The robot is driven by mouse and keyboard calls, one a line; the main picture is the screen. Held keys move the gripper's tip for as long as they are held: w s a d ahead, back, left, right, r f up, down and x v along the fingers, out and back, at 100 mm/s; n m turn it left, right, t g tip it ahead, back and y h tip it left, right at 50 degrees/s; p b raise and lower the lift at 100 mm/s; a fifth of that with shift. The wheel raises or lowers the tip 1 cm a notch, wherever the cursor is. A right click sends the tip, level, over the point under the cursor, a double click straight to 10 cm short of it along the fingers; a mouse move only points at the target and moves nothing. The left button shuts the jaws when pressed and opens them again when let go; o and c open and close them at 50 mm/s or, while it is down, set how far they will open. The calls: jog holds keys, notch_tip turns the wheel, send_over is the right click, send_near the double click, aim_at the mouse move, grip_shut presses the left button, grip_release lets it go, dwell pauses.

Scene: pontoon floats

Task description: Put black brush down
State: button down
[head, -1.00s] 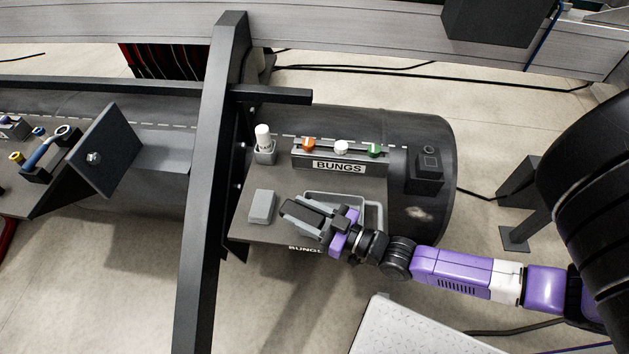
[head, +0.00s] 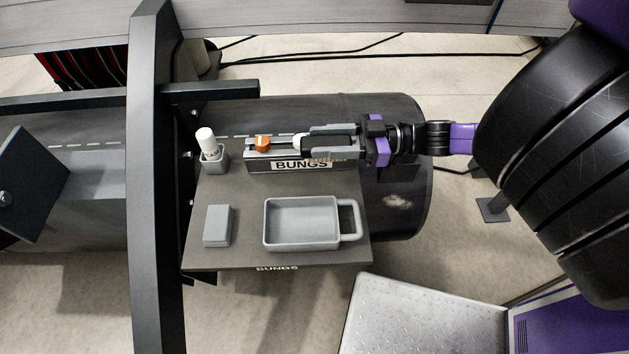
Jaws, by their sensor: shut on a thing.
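My gripper (head: 333,142) is above the right part of the bungs rack (head: 262,160), its fingers pointing left. It is shut on the black brush (head: 322,147), whose dark body shows between the grey fingers. Pale tan bristles seem to show along the brush's lower edge, by the rack's label. I cannot tell whether the brush touches the rack. The brush and fingers hide the rack's right end. A grey tray with a handle (head: 268,238) sits empty on the dark shelf (head: 350,256) in front of the rack.
An orange bung (head: 262,143) and a white bung (head: 298,142) stand in the rack. A white-capped bottle (head: 206,142) in a grey holder and a grey block (head: 218,226) are at the left. A black upright post (head: 150,200) borders the shelf. Bare shelf lies between block and tray.

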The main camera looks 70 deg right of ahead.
notch_tip(320, 180, down, 14)
jog(key=shift+b, duration=0.95)
jog(key=shift+f, duration=0.15)
jog(key=c, duration=1.1)
grip_release()
